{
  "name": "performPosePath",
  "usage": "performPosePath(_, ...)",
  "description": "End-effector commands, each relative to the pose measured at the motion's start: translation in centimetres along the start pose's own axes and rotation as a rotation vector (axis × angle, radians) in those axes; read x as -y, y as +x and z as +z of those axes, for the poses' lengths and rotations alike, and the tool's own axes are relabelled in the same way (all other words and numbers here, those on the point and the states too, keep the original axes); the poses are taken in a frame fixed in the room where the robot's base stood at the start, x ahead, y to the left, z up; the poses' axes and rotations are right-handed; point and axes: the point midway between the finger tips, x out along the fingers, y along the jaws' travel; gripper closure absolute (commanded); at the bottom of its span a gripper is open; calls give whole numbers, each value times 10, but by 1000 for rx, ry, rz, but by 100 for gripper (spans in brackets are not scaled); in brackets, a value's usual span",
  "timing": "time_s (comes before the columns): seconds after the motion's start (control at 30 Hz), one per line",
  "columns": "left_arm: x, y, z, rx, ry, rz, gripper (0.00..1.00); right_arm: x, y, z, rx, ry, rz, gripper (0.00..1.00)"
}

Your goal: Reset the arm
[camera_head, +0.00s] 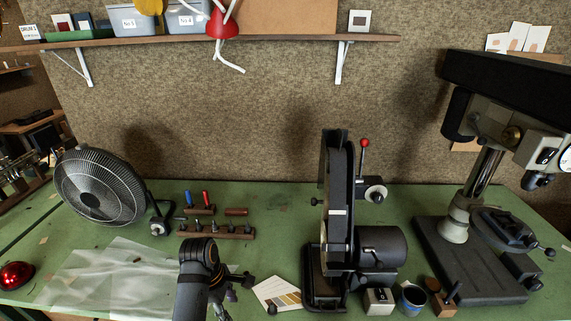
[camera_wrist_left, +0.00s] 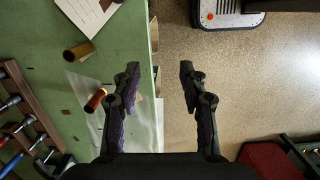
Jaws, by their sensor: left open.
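My left arm comes up from the bottom of the head view in front of the green workbench (camera_head: 300,225); its elbow-like joint hides part of the bench. In the left wrist view my left gripper (camera_wrist_left: 159,68) has its two dark fingers spread wide with nothing between them. The fingers straddle the bench's front edge, with the speckled floor (camera_wrist_left: 235,80) below. A brass tube piece (camera_wrist_left: 78,51) and a copper-coloured tube piece (camera_wrist_left: 96,100) lie on the bench left of the gripper, apart from it. My right gripper is not in view.
A black fan (camera_head: 100,187) stands at the left, beside a tool rack (camera_head: 215,232) and a clear plastic sheet (camera_head: 90,280). A belt grinder (camera_head: 338,215) stands mid-bench and a drill press (camera_head: 470,270) at the right. A red-domed object (camera_head: 17,274) sits at the left edge.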

Motion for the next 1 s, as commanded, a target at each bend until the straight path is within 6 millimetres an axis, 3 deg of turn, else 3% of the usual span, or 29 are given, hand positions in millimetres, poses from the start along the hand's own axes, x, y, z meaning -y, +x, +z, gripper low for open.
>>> performPosePath(0.13,14,8,-14,-27,113,21,57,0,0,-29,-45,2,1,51)
performPosePath(0.27,27,13,-25,-56,239,43,57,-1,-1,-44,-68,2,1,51)
performPosePath(0.47,55,18,-46,-127,503,72,57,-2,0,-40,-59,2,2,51)
performPosePath(0.73,95,14,-69,-249,926,87,57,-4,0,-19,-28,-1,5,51)
performPosePath(1.0,131,-2,-79,-373,1366,62,57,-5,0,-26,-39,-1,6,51)
